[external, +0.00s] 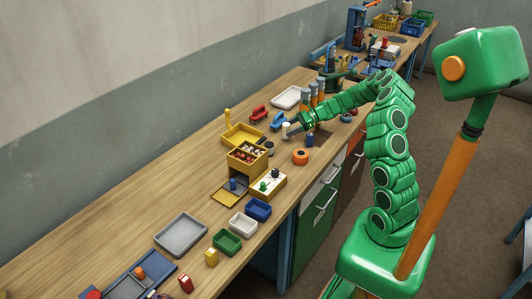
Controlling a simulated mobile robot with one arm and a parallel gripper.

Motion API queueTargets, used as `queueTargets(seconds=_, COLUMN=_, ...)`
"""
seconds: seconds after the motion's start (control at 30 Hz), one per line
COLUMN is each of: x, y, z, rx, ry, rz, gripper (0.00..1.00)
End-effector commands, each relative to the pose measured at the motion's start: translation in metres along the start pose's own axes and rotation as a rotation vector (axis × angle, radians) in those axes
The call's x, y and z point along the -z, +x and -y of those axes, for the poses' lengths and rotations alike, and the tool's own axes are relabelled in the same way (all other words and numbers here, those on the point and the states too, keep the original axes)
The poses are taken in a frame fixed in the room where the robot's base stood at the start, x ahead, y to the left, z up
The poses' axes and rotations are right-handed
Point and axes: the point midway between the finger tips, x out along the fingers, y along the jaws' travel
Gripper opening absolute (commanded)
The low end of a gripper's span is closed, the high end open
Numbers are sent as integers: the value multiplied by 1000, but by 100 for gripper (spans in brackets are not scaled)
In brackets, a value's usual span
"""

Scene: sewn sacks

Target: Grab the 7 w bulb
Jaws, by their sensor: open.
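My gripper (292,128) is at the end of my green arm, low over the middle of the long wooden workbench, and points left. It is open. A small pale rounded object (285,131) is right at its fingertips. It may be the bulb, but it is too small to tell, and no 7 w marking can be read. I cannot tell whether the fingers touch it. A small dark-topped cylinder (309,140) stands just to the right, below the gripper.
A yellow box with small items (248,158) and an open yellow tray (240,135) lie left of the gripper. An orange roll (300,157) lies in front. Red (258,113) and blue (277,121) tools and a white tray (289,97) lie behind. Upright cylinders (313,92) stand close to my wrist.

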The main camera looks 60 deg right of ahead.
Motion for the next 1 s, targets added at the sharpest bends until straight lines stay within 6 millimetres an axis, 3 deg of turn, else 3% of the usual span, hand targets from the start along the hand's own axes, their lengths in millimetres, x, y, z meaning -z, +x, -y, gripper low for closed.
queueTargets(seconds=0.23, x=2, y=31, z=2, rx=-2, ry=0, rz=0, gripper=70)
queueTargets(seconds=0.53, x=2, y=35, z=2, rx=2, ry=0, rz=0, gripper=70)
queueTargets(seconds=0.9, x=2, y=35, z=2, rx=1, ry=0, rz=0, gripper=15)
queueTargets(seconds=1.0, x=2, y=35, z=2, rx=2, ry=0, rz=0, gripper=13)
